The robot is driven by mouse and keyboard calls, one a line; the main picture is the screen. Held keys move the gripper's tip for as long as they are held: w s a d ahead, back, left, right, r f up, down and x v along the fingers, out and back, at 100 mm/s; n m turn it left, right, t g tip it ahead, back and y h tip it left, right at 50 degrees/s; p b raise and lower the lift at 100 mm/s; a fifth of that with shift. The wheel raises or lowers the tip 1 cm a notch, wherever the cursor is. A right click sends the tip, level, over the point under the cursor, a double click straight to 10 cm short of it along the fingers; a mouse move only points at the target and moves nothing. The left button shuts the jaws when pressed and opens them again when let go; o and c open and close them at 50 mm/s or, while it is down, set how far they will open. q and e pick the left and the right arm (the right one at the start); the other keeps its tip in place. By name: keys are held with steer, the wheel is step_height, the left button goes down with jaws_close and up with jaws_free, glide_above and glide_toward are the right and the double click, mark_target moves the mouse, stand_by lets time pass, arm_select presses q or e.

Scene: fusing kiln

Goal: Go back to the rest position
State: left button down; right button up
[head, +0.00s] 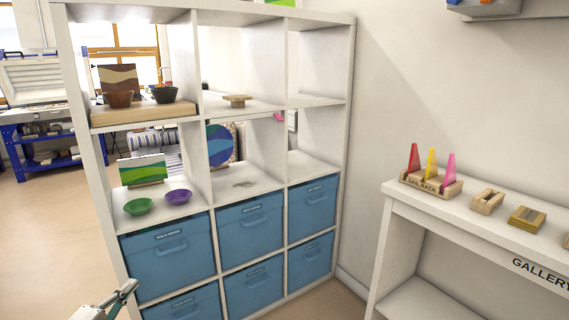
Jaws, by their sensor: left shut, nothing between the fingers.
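My left gripper (128,290) shows at the bottom left edge, low in front of the shelf unit. It is shut and holds nothing. It is apart from the shelf and its contents. Most of the left arm is outside the picture. My right gripper is not in the picture.
A white cube shelf (204,185) holds bowls, glass panels and blue bins (172,257). At right a white gallery shelf (407,197) bears a wooden rack (431,186) with coloured glass pieces and small wooden stands. Open floor (45,235) lies left of the cube shelf.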

arm_select(q)
steer(key=a+r+m, duration=0.1)
steer(key=a+r, duration=0.1)
steer(key=a, duration=0.3)
steer(key=s+d+f+n+g, duration=0.25)
steer(key=s+d+f, duration=0.4)
steer(key=s, duration=0.35)
steer(key=s+d+f+n+g, duration=0.1)
steer(key=s+d+f+n, duration=0.2)
steer(key=s+d+f, duration=0.5)
steer(key=s+d+f+n+g, duration=0.1)
steer(key=s+d+n+g, duration=0.2)
steer(key=s, duration=1)
steer(key=s+d+f+n+g, duration=0.15)
steer(key=s+d, duration=0.35)
steer(key=s, duration=0.7)
steer(key=d+r+n+t+p, duration=0.1)
steer(key=d+r+n+p, duration=0.4)
steer(key=p, duration=0.8)
step_height(320, 180, up, 3)
steer(key=shift+w+n+y+p, duration=0.15)
steer(key=shift+n+y+p, duration=0.2)
steer(key=shift+n, duration=0.55)
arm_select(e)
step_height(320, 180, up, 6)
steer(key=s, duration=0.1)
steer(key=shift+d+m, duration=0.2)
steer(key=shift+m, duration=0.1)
